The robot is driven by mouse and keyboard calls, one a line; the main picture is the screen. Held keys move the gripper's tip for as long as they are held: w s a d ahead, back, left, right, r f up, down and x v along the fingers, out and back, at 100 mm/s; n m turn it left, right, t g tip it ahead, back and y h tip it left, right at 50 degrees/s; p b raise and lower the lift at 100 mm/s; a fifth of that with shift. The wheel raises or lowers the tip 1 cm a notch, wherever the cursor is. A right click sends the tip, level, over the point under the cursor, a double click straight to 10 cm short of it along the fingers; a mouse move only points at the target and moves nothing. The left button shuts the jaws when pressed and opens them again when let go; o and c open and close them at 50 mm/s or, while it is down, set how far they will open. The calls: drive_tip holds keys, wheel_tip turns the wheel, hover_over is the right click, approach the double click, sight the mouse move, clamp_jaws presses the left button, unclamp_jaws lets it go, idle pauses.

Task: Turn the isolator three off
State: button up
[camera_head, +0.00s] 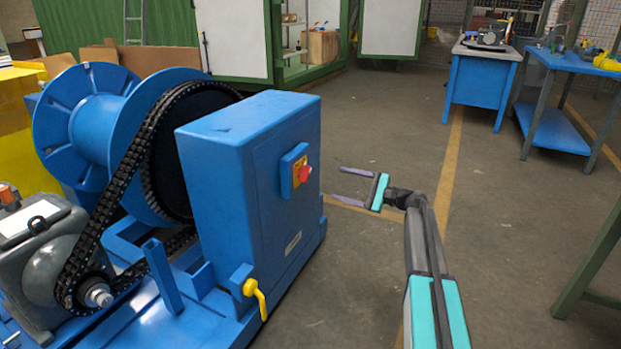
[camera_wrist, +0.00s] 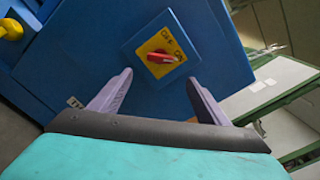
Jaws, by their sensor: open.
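The isolator is a red rotary knob (camera_head: 304,174) on a yellow plate, set in a small blue box (camera_head: 288,172) on the side of the large blue cabinet (camera_head: 240,150). In the wrist view the red knob (camera_wrist: 162,58) sits on its yellow plate, beyond and between my fingers, with its handle lying roughly across the picture.
A yellow lever (camera_head: 256,298) sticks out low on the cabinet's front corner. A chain (camera_head: 125,180) runs over a blue drum and a grey motor at left. Blue workbenches (camera_head: 480,90) stand at the back right. The floor around my gripper is clear.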

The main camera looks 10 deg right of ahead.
sight(305, 174)
drive_tip(key=b+x, duration=0.3)
drive_tip(key=x, duration=1)
drive_tip(key=shift+b, duration=0.3)
drive_tip(key=shift+c, duration=0.3)
drive_tip(key=c, duration=1)
